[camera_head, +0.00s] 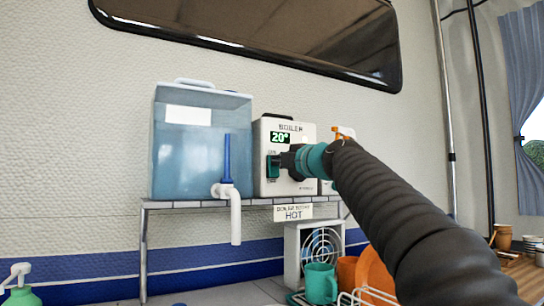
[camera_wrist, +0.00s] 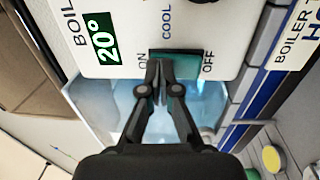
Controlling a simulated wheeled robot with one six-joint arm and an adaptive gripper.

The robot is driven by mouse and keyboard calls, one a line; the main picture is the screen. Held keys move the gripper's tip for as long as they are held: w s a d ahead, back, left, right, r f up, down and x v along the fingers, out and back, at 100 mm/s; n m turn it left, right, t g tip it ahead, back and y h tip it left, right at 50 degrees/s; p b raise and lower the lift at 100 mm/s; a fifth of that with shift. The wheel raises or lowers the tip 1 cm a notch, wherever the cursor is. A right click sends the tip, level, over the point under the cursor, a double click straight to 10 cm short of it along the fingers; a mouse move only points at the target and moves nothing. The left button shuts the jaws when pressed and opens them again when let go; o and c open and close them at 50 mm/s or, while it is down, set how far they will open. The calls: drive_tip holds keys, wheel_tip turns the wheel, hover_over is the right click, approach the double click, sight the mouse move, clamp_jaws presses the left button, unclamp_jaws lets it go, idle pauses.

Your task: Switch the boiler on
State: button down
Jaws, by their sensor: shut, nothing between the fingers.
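The boiler (camera_head: 301,134) is a white box on a shelf, with a green display reading 20°. In the wrist view its white front (camera_wrist: 130,20) fills the top, with the display (camera_wrist: 105,38) at left. A dark green rocker switch (camera_wrist: 187,65) sits between the labels ON and OFF; it also shows in the head view (camera_head: 272,167). My gripper (camera_wrist: 158,64) is shut and empty, its tips over the ON end of the switch. I cannot tell whether they touch it. In the head view my gripper (camera_head: 284,160) reaches the boiler from the right, hiding part of its front.
A blue water tank (camera_head: 186,145) with a white tap (camera_head: 229,192) stands left of the boiler. A HOT label (camera_head: 293,213) hangs on the shelf edge (camera_head: 180,204). Below are a fan heater (camera_head: 301,240), a green mug (camera_head: 320,284) and a dish rack. An orange-topped bottle stands behind my arm.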

drive_tip(key=r+b+v, duration=0.3)
drive_tip(key=b+v, duration=0.2)
drive_tip(key=v, duration=0.8)
drive_tip(key=shift+s+b, duration=0.3)
drive_tip(key=shift+s, duration=0.15)
drive_tip(key=shift+d+r, duration=0.1)
